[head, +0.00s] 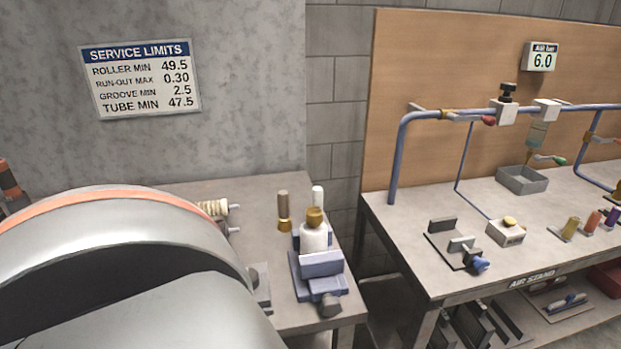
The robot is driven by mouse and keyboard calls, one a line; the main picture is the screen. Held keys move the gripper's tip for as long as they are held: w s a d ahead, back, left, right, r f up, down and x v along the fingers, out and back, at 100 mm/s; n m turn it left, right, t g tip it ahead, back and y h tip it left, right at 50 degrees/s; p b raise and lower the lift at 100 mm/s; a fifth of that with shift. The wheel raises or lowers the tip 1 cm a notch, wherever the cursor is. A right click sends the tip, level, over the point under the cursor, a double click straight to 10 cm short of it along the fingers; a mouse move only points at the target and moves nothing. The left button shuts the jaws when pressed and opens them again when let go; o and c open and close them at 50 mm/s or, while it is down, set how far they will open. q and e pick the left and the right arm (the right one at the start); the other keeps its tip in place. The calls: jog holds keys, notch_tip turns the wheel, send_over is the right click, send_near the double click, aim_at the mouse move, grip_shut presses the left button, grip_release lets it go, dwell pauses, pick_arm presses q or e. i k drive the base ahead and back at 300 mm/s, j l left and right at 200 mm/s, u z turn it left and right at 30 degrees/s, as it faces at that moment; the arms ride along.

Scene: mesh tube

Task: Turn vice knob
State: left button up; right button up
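A blue-grey vice (320,264) stands near the right end of the left table in the head view. A dark grey knob (329,304) is at its front end, by the table's front edge. A white bottle-like part with a tan top (313,236) stands upright at the vice; I cannot tell whether the jaws clamp it. On the right bench, a small dark clamp-like fixture (456,246) has a blue knob (480,265) at its front. Neither of my grippers is in view. A large grey, orange-banded part of my arm fills the lower left and hides much of the left table.
The left table (262,196) also holds a brass-based tool (283,212) and a ribbed cream roller (213,208). A gap separates it from the right bench (405,218), which holds a white box (506,232), a grey tray (522,180) and blue pipework (393,165).

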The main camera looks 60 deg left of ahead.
aim_at(331, 307)
jog(key=k+j+z, duration=0.1)
jog(key=k+j, duration=0.55)
jog(key=k, duration=0.05)
